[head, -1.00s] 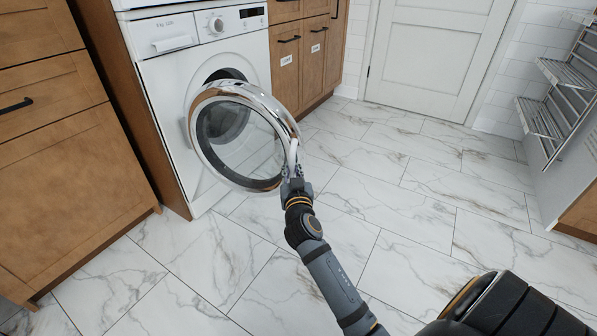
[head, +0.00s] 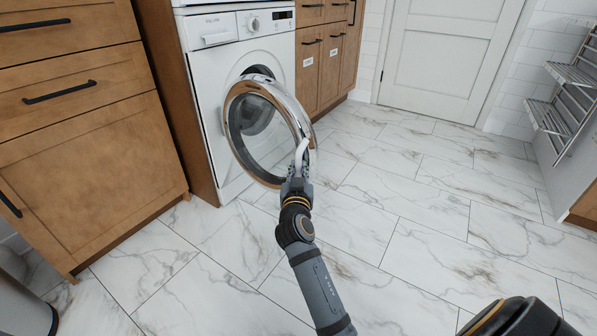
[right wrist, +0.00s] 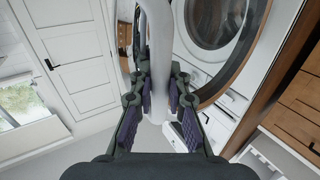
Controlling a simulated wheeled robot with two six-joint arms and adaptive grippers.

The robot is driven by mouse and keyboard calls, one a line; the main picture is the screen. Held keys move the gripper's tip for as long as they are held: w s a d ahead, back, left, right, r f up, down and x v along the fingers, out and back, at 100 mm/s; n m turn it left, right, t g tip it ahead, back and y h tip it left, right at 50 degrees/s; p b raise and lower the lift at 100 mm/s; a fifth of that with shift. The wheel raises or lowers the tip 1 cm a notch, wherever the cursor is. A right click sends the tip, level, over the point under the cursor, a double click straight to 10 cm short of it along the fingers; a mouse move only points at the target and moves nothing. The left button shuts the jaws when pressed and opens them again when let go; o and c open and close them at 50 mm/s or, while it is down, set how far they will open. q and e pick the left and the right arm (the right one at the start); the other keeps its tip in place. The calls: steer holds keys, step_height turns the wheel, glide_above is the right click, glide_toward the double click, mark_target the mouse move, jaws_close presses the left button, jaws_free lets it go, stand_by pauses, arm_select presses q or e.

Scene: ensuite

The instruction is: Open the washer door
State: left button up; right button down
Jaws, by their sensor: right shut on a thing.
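The white washer (head: 212,90) stands between wooden cabinets at the upper left of the head view. Its round door (head: 233,137), with a chrome rim and clear glass, is swung open, out from the dark drum opening (head: 258,70). My right gripper (head: 299,172) is shut on the white door handle (head: 302,152) at the door's outer edge. In the right wrist view the gripper (right wrist: 160,95) has its fingers on both sides of the handle (right wrist: 158,50), with the washer at the right. My left gripper does not show.
Wooden cabinets (head: 80,130) stand at the left, and more cabinets (head: 318,65) stand beyond the washer. A white room door (head: 440,50) is at the back. A metal rack (head: 565,95) stands at the right. The marble-tiled floor (head: 400,190) between is clear.

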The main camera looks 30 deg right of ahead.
steer(key=shift+s+f, duration=0.1)
steer(key=shift+f, duration=0.05)
steer(key=c, duration=1.7)
jaws_free()
steer(key=shift+o, duration=0.7)
steer(key=shift+d, duration=0.15)
steer(key=shift+r, duration=0.5)
step_height(320, 180, up, 9)
steer(key=shift+r, duration=0.2)
steer(key=shift+s+r, duration=0.1)
steer(key=shift+r, duration=0.15)
steer(key=shift+f, duration=0.25)
